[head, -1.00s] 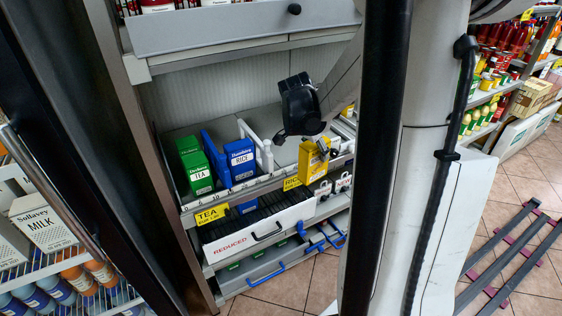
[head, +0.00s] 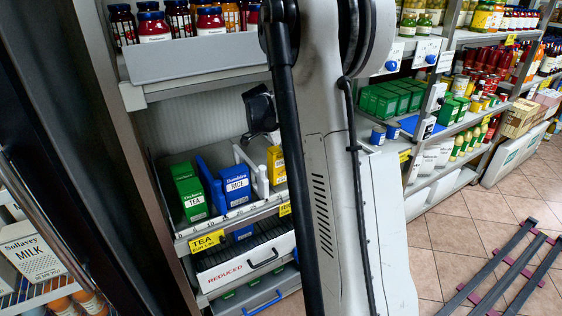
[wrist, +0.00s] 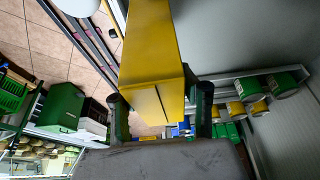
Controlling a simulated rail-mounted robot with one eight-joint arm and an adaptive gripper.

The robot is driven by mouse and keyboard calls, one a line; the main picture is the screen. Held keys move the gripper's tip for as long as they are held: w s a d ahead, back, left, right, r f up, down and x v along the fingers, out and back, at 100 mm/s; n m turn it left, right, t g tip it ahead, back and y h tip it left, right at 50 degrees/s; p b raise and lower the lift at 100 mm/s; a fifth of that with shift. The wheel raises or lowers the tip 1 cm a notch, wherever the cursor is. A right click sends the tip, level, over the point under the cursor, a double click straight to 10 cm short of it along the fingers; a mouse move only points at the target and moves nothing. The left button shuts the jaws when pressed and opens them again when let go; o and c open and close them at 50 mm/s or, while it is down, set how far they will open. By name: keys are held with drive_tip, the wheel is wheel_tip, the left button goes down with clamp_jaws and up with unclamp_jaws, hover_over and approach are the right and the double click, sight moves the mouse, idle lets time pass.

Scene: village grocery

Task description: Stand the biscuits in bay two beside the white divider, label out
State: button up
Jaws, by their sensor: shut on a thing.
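The yellow biscuit box (head: 275,166) is upright at the shelf, just right of the white divider (head: 262,182). Its front shows small dark print; its right part is hidden behind my arm. I cannot tell whether it rests on the shelf or touches the divider. My gripper (head: 268,138) is above it, its fingers mostly hidden in the head view. In the wrist view, my gripper (wrist: 160,108) has a finger on each side of the yellow box (wrist: 152,45), shut on it.
Left of the white divider stand a blue rice box (head: 236,187), a blue divider (head: 208,180) and a green tea box (head: 189,192). An upper shelf with jars (head: 152,25) overhangs the bay. Below is a white REDUCED drawer (head: 245,262).

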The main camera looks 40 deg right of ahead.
drive_tip(key=shift+w+d+f, duration=0.15)
drive_tip(key=shift+w+f, duration=0.4)
drive_tip(key=shift+f, duration=0.35)
drive_tip(key=shift+w+d+f, duration=0.1)
drive_tip(key=shift+w+f, duration=0.45)
drive_tip(key=shift+f, duration=0.3)
drive_tip(key=shift+f+b, duration=0.15)
drive_tip(key=shift+b, duration=0.2)
drive_tip(key=o, duration=1.3)
drive_tip(key=v, duration=0.4)
drive_tip(key=shift+p, duration=0.3)
